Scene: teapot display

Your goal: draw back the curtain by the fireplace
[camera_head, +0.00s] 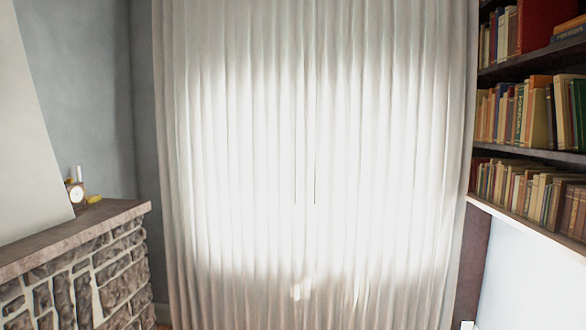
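A white pleated curtain (400,120) hangs across the middle of the view, lit brightly from behind. It is drawn closed and covers what is behind it. Two thin dark vertical lines show near its middle, ending about halfway down. The stone fireplace (85,275) with its flat mantel stands at the left, beside the curtain's left edge. Neither of my grippers is in view.
A small clock (76,193) stands on the mantel (60,243), with a yellow item and a white candle-like item beside it. Bookshelves (540,153) full of books line the right wall. No obstacle shows in front of the curtain.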

